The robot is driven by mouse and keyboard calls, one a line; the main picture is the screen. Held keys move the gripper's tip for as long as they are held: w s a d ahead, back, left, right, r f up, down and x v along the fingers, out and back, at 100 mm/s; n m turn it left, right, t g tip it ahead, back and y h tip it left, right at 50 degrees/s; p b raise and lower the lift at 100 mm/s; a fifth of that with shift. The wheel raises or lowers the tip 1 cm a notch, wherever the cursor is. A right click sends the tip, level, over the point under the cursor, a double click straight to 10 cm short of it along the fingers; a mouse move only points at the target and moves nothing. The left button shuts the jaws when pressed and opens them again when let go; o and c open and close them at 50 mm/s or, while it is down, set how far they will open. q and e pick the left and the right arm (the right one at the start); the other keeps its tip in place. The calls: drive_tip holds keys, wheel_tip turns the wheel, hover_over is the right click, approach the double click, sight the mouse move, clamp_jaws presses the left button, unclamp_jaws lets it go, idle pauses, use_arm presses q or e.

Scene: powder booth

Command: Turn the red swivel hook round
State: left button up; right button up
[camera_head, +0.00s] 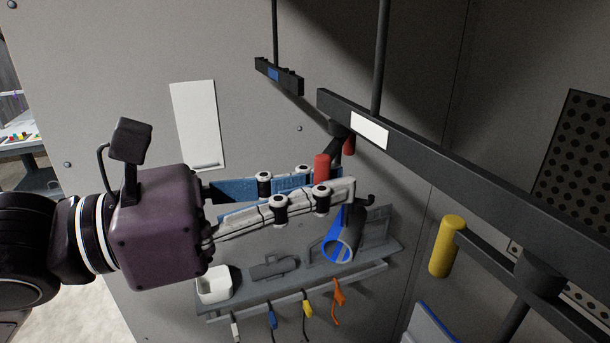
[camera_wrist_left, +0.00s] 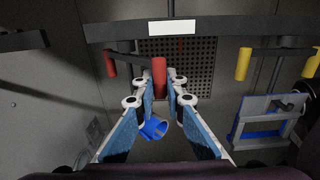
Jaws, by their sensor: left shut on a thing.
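The red swivel hook hangs under a dark overhead rail. Its upright red grip (camera_head: 322,165) stands between the fingers of my left gripper (camera_head: 335,190), which is shut on it. In the left wrist view the red grip (camera_wrist_left: 159,72) rises between the two fingertips (camera_wrist_left: 160,88). A second red grip (camera_head: 349,146) shows behind, near the dark hub (camera_head: 340,128); in the wrist view it is at the left (camera_wrist_left: 109,64). A dark hook end (camera_head: 366,199) shows just past the fingertips. The fingers hide part of the hook. My right gripper is not in view.
The rail (camera_head: 450,165) runs close above and right. A yellow grip (camera_head: 446,246) hangs at the right. A white box (camera_head: 213,285) sits on the shelf.

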use_arm(q)
drive_tip(key=d, duration=0.4)
drive_tip(key=shift+s+d, duration=0.1)
drive_tip(key=shift+d, duration=0.05)
drive_tip(key=o, duration=0.7)
drive_tip(key=shift+o, duration=0.2)
drive_tip(key=shift+a, duration=0.2)
drive_tip(key=b+v, duration=0.4)
drive_tip(key=v, duration=0.5)
